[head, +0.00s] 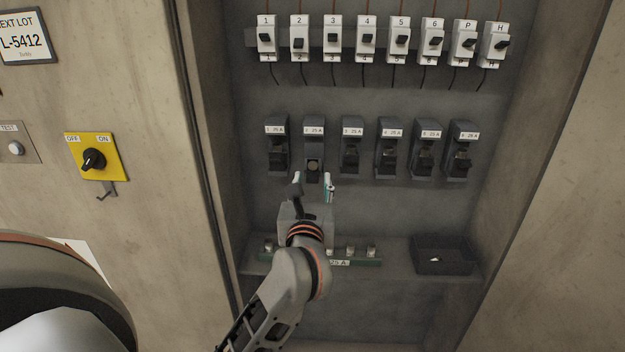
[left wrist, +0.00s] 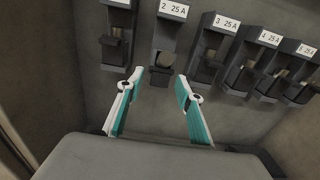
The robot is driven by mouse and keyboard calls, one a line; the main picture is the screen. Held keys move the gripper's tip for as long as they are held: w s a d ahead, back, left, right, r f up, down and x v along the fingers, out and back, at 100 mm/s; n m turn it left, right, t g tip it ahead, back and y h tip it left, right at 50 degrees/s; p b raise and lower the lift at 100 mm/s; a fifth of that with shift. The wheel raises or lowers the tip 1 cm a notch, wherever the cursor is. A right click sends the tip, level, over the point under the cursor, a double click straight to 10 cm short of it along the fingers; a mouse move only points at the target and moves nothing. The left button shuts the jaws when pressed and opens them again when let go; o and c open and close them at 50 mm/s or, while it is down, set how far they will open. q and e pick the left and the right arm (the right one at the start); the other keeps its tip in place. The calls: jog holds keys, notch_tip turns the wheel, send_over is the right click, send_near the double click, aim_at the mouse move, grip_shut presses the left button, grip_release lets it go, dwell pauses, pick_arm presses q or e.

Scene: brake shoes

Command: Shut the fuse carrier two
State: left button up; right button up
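Fuse carrier two (head: 313,166) is second from the left in a row of dark fuse holders, under a white "25 A" label. My right gripper is not in view.
Neighbouring holders one (head: 277,152) and three (head: 351,155) stand close on either side. Breakers (head: 367,37) line the wall above. Below are a shelf with a green fuse strip (head: 372,262) and a dark bin (head: 443,267). A yellow switch (head: 111,172) is left of the cabinet.

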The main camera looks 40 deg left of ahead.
pick_arm(q)
jog(key=shift+x, duration=0.85)
